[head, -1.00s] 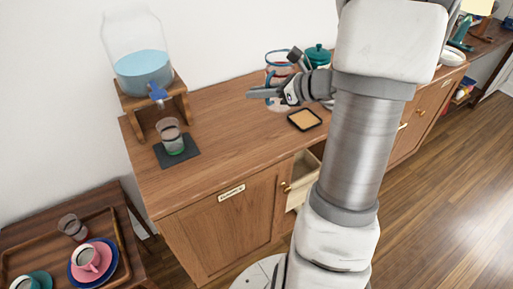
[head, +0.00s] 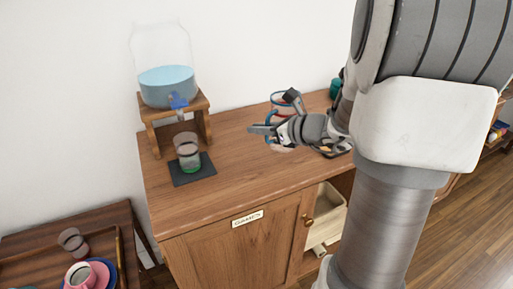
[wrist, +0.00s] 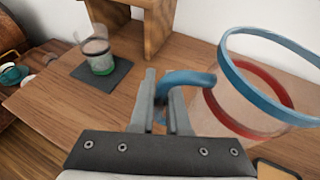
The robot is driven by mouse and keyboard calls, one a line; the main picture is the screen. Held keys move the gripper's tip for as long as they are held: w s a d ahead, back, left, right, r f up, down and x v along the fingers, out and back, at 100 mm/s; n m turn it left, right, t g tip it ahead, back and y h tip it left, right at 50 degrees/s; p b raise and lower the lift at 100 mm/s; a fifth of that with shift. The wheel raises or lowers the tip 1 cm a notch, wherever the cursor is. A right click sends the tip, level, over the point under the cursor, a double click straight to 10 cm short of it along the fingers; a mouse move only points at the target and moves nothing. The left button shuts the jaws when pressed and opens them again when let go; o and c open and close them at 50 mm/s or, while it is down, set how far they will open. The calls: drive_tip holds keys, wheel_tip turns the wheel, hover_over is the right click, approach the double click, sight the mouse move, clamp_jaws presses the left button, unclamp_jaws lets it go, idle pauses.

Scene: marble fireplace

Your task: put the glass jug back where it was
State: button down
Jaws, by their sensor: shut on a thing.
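The glass jug, clear with a blue rim and a red band, shows in the wrist view at right (wrist: 270,92). In the head view the jug (head: 281,98) is over the middle of the wooden counter, partly hidden by my gripper. My gripper (head: 262,130) is shut on the jug's blue handle; in the wrist view its fingers (wrist: 164,95) close around that handle. The jug looks roughly upright. Whether its base touches the counter cannot be told.
A water dispenser (head: 167,85) stands on a wooden stand (head: 205,123) at the counter's left. A glass (head: 188,152) sits on a dark mat (head: 179,177) before it. A tan, dark-rimmed pad (wrist: 273,170) lies near the jug.

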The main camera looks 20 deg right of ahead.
drive_tip(key=f, duration=0.1)
drive_tip(key=f+b, duration=0.1)
drive_tip(key=f, duration=0.1)
drive_tip(key=f+b, duration=0.1)
drive_tip(key=shift+w+a+f, duration=0.25)
drive_tip(key=shift+a+f, duration=0.05)
drive_tip(key=shift+a, duration=0.05)
drive_tip(key=shift+r, duration=0.1)
drive_tip(key=c, duration=0.9)
unclamp_jaws()
drive_tip(key=p+v, duration=0.3)
drive_tip(key=v, duration=0.9)
